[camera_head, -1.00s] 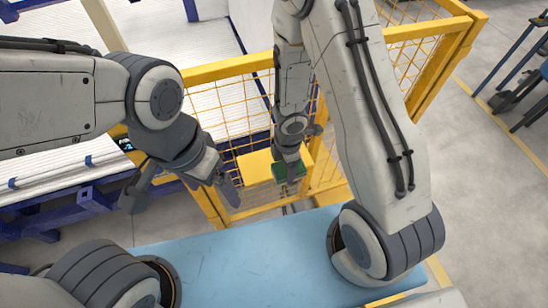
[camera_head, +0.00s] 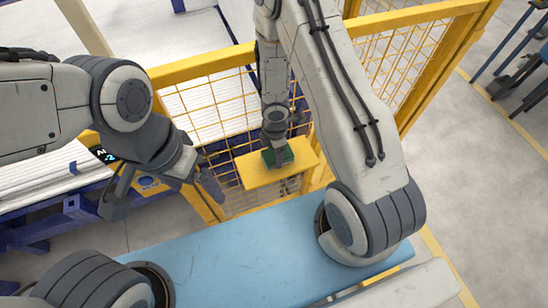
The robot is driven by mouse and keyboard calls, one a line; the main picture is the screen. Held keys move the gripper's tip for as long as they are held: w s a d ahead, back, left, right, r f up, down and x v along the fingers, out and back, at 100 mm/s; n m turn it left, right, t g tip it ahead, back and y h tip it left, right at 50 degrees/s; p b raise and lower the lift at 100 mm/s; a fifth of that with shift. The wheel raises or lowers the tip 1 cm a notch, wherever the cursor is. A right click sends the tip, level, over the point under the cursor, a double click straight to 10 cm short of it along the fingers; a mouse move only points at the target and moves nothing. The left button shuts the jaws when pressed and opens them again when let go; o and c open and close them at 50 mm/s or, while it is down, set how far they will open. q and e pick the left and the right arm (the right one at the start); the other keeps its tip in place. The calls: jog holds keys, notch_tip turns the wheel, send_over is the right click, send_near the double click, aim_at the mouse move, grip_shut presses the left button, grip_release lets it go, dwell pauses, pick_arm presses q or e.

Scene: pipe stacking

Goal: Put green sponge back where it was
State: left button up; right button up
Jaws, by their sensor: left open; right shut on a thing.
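The green sponge (camera_head: 277,158) is in the middle of the camera_head view, over the yellow shelf (camera_head: 250,178) on the fence. My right gripper (camera_head: 277,148) reaches down from above and is shut on the sponge. The gripper hides part of the sponge. I cannot tell whether the sponge touches the shelf or hangs just above it. My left gripper (camera_head: 165,192) is open and empty, to the left of the shelf and apart from it.
A yellow fence (camera_head: 220,108) with wire mesh stands around the shelf. Behind it lies a white ribbed surface (camera_head: 185,50) with a blue frame.

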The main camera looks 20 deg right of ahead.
jog(key=shift+f+b, duration=0.3)
jog(key=shift+f, duration=0.45)
pick_arm(q)
jog(key=shift+f, duration=0.65)
pick_arm(e)
jog(key=shift+r, duration=0.15)
jog(key=o, duration=1.1)
jog(key=shift+o, duration=0.2)
pick_arm(q)
jog(key=shift+r, duration=0.1)
pick_arm(e)
jog(key=shift+r, duration=0.1)
pick_arm(q)
notch_tip(320, 180, up, 12)
jog(key=p, duration=1.2)
pick_arm(e)
notch_tip(320, 180, up, 12)
pick_arm(q)
jog(key=shift+a+f, duration=0.1)
jog(key=shift+f, duration=0.15)
pick_arm(e)
jog(key=shift+f, duration=0.25)
